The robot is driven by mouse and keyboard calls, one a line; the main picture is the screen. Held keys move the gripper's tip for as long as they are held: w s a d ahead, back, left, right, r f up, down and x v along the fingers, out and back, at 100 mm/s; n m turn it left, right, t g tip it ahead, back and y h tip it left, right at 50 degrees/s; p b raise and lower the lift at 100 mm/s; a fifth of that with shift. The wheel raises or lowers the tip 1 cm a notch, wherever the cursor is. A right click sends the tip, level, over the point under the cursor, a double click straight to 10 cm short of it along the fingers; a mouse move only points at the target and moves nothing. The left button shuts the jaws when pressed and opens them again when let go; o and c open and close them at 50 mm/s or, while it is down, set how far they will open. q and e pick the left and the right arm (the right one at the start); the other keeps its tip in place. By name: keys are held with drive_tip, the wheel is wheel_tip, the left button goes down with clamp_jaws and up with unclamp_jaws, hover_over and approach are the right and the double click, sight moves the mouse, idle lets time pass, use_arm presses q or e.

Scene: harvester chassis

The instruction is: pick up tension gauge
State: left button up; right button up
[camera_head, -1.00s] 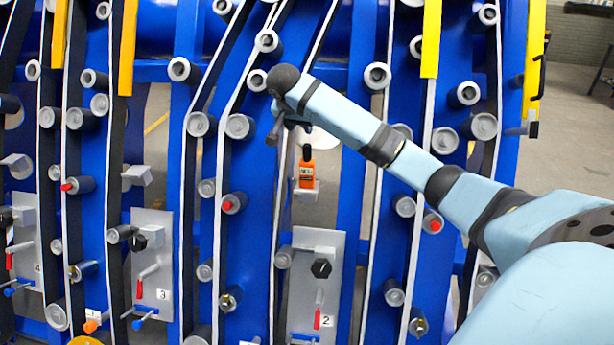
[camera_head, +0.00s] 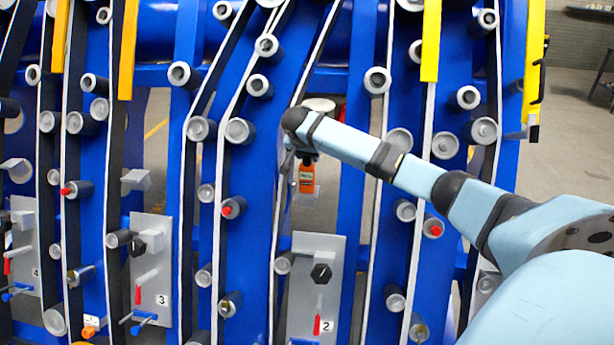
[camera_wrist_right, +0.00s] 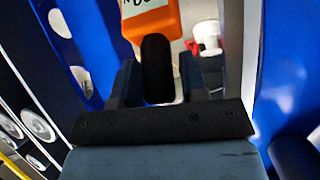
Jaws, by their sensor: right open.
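The tension gauge (camera_head: 307,177) is a small orange device with a white label. It sits upright on a light bracket between two blue frame posts in the head view. In the right wrist view the orange gauge body (camera_wrist_right: 150,27) is at the top, and its black handle (camera_wrist_right: 157,68) lies between my fingers. My right gripper (camera_head: 305,157) is at the top of the gauge and hides the handle in the head view. In the wrist view the right gripper (camera_wrist_right: 163,83) is open around the handle. My left gripper is not in view.
Blue posts, such as the one right of the gauge (camera_head: 354,190), stand close on both sides. Grey rollers (camera_head: 239,131) stick out and white-edged belts run between them. A grey plate (camera_head: 310,290) marked 2, with a black knob, is below the gauge.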

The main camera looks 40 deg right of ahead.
drive_tip(key=shift+f, duration=0.1)
clamp_jaws()
idle(0.3)
